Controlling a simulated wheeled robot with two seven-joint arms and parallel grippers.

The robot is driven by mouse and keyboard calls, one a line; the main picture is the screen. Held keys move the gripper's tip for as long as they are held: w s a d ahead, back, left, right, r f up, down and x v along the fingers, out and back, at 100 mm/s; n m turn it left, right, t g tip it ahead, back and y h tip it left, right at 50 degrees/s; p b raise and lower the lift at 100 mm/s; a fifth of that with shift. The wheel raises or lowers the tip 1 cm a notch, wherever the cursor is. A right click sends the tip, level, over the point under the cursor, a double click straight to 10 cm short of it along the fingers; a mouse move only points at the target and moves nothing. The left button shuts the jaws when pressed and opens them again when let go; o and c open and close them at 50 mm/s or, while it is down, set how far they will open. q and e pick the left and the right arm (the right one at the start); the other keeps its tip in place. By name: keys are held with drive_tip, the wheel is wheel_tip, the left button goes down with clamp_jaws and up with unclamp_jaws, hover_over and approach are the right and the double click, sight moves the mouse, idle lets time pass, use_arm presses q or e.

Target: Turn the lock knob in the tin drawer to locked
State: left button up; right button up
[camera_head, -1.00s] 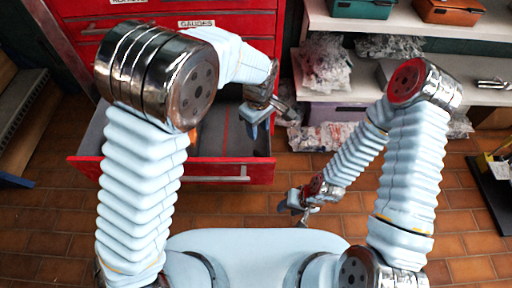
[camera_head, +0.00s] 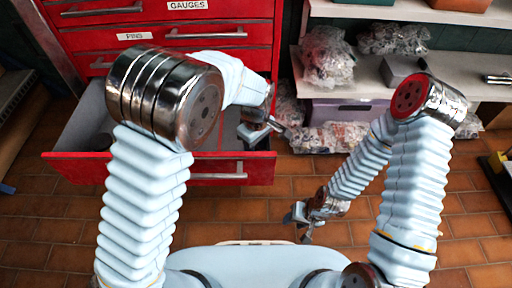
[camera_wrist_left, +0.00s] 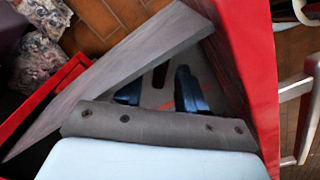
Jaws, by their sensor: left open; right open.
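A red drawer (camera_head: 262,166) stands pulled open at the bottom of the red cabinet, with grey inner walls and a metal handle. I cannot read a label on it. My left arm covers much of its inside, and no lock knob can be made out. My left gripper (camera_head: 262,130) is over the drawer's right part, open and empty. In the left wrist view its blue fingers (camera_wrist_left: 158,92) are apart above the drawer's grey inside, near a grey wall and the red front (camera_wrist_left: 252,75). My right gripper (camera_head: 302,220) is open and empty over the floor, right of the drawer.
Shut drawers labelled PINS (camera_head: 134,36) and GAUGES (camera_head: 188,5) are above. Shelves (camera_head: 450,92) with plastic-wrapped bundles stand at the right. The tiled floor (camera_head: 270,208) before the drawer is clear.

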use_arm(q)
drive_tip(key=shift+c, duration=0.4)
clamp_jaws()
drive_tip(key=shift+m, duration=0.3)
drive_tip(key=m, duration=0.1)
drive_tip(key=m+p, duration=0.1)
drive_tip(key=m, duration=0.1)
drive_tip(key=shift+w+d, duration=0.2)
drive_tip(key=m, duration=0.3)
drive_tip(key=m+p, duration=0.1)
drive_tip(key=m, duration=0.1)
drive_tip(key=shift+d, duration=0.35)
drive_tip(key=shift+m, duration=0.3)
drive_tip(key=shift+o, duration=0.4)
unclamp_jaws()
drive_tip(key=shift+d, duration=0.1)
